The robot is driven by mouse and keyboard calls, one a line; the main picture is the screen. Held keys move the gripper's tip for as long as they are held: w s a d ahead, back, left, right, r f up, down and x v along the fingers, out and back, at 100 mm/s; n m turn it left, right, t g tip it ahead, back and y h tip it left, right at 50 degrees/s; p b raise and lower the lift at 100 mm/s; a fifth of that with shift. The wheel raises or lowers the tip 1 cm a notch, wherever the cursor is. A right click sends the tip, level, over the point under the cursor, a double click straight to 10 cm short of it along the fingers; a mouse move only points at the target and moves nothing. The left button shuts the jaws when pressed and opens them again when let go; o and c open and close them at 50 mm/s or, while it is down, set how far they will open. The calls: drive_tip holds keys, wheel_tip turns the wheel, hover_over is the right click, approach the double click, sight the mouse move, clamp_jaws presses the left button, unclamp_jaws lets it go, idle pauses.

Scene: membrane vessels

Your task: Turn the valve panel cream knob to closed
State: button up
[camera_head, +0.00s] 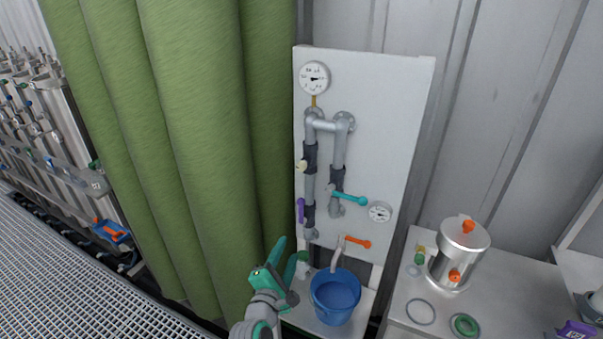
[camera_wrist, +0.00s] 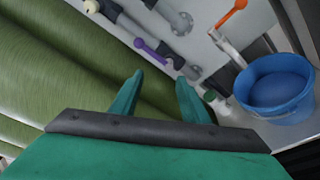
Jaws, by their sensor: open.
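The white valve panel (camera_head: 385,105) stands upright against the wall, with grey pipes and several coloured handles. The cream knob (camera_head: 301,166) is on the left pipe at mid-height, on a dark valve body. In the wrist view the cream knob (camera_wrist: 91,6) shows at the top edge, beyond the fingers. My gripper (camera_head: 288,257) is low in front of the panel, below and left of the cream knob and apart from it. In the wrist view my gripper (camera_wrist: 160,82) has its two green fingers spread, with nothing between them.
A purple handle (camera_head: 301,210), a teal handle (camera_head: 350,198) and an orange handle (camera_head: 357,243) stick out from the panel. A blue bucket (camera_head: 335,297) stands below. A green curtain (camera_head: 190,130) hangs close on the left. A steel vessel (camera_head: 458,258) stands on the right bench.

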sight(300, 168)
drive_tip(key=w+r+n+h, duration=0.15)
drive_tip(key=w+r, duration=0.25)
drive_tip(key=r, duration=0.5)
drive_tip(key=w+r+n+h, duration=0.1)
drive_tip(key=w+r+h, duration=0.2)
drive_tip(key=r, duration=0.6)
drive_tip(key=shift+y, duration=0.45)
drive_tip(key=x, duration=1)
drive_tip(key=shift+w+a, duration=0.25)
drive_tip(key=shift+w, duration=0.2)
drive_tip(key=shift+c, duration=0.7)
drive_tip(key=c, duration=0.9)
